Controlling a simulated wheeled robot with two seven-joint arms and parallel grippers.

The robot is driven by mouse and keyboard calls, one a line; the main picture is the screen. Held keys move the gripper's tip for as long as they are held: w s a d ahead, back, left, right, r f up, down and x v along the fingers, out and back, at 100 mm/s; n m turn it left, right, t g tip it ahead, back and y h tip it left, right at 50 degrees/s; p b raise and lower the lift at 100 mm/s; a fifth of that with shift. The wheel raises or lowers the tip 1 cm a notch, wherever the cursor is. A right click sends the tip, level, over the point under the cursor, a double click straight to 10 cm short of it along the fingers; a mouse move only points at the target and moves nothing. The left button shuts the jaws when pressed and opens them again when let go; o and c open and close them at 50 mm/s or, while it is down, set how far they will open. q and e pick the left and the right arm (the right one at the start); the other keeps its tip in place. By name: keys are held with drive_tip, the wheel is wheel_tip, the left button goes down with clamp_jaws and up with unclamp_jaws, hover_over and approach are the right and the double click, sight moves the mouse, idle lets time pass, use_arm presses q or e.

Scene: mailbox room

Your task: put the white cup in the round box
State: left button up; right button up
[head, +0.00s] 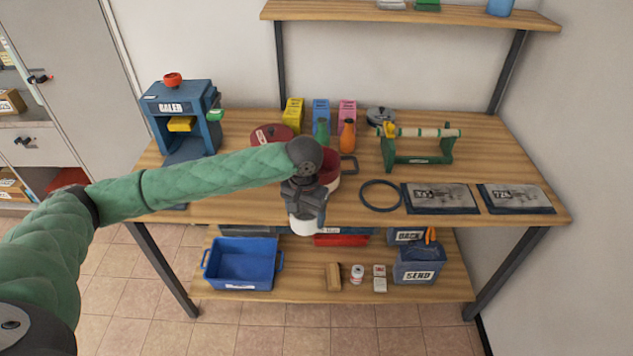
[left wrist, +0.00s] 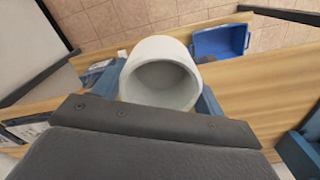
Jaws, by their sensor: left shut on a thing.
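The white cup (head: 306,226) hangs below my left gripper (head: 304,205) in the head view, over the front part of the tabletop. The gripper is shut on it. In the left wrist view the cup (left wrist: 160,72) shows its open mouth toward the camera, with parts of the blue fingers at its sides. The red round box (head: 331,163), with a pale lower wall, stands on the table just behind the gripper and is partly hidden by it. A dark red round lid (head: 271,137) lies to its left. My right gripper is not in view.
A blue baler (head: 182,115) stands at the left, and a green stand with a roller (head: 418,146) at the right. Orange (head: 347,135) and green bottles stand behind the box. A black ring (head: 381,196) and two dark plates lie at the right. A blue bin (head: 243,264) sits on the lower shelf.

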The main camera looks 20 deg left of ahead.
use_arm(q)
drive_tip(key=m, duration=0.2)
drive_tip(key=w+r+m, duration=0.1)
drive_tip(key=m, duration=0.1)
drive_tip(key=shift+d, duration=0.15)
drive_tip(key=m, duration=0.2)
drive_tip(key=w+m, duration=0.1)
drive_tip(key=shift+r, duration=0.3)
drive_tip(key=m, duration=0.2)
drive_tip(key=w+r+m, duration=0.1)
drive_tip(key=m, duration=0.4)
drive_tip(key=shift+w+d+r, duration=0.15)
drive_tip(key=shift+w+r, duration=0.1)
drive_tip(key=w+r+m, duration=0.1)
drive_tip(key=m, duration=0.3)
drive_tip(key=w+r+m, duration=0.1)
drive_tip(key=m, duration=0.3)
drive_tip(key=w+r+m, duration=0.1)
drive_tip(key=m, duration=0.3)
drive_tip(key=shift+d+m, duration=0.1)
drive_tip(key=shift+m, duration=0.3)
